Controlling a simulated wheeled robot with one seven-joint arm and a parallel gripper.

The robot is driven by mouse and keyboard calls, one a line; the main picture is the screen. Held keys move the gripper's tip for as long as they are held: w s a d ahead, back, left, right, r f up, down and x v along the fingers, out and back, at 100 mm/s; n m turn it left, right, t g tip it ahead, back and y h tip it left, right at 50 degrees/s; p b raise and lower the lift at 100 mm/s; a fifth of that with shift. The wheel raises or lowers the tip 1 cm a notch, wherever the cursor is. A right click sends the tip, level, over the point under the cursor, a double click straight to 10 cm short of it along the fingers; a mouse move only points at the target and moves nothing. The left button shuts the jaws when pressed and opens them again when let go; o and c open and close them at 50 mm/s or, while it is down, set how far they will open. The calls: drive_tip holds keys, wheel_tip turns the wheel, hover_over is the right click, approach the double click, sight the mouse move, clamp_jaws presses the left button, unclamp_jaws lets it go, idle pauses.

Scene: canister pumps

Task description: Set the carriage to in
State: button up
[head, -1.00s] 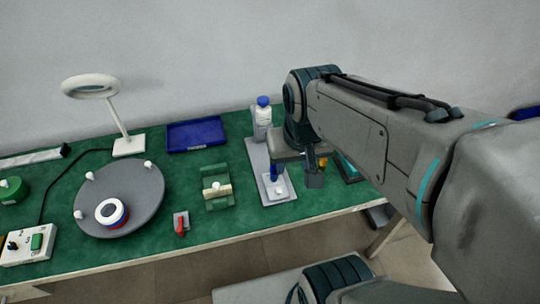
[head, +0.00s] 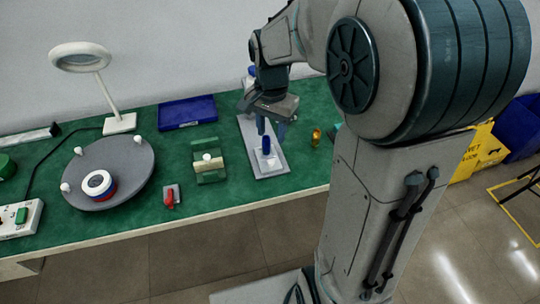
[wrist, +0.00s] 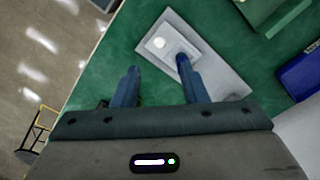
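A long pale grey plate (head: 275,165) lies on the green table. Near its front end is a light block with a white knob (head: 266,150), which seems to be the carriage. In the wrist view the knob (wrist: 159,43) stands on the block near the plate's end. My gripper (head: 272,128) is above the plate, fingers pointing down and spread apart. In the wrist view my gripper (wrist: 157,70) is open with nothing between the fingers. One finger overlaps the block's edge in that view; I cannot tell whether it touches. My gripper hides part of the plate's far end.
A blue tray (head: 187,112) lies behind. A round grey turntable (head: 125,165) is further left. A small brass-coloured object (head: 316,137) stands to the right.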

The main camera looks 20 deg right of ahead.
sight(271, 161)
wheel_tip(271, 161, down, 10)
drive_tip(key=shift+r+b, duration=0.1)
drive_tip(key=shift+b, duration=0.25)
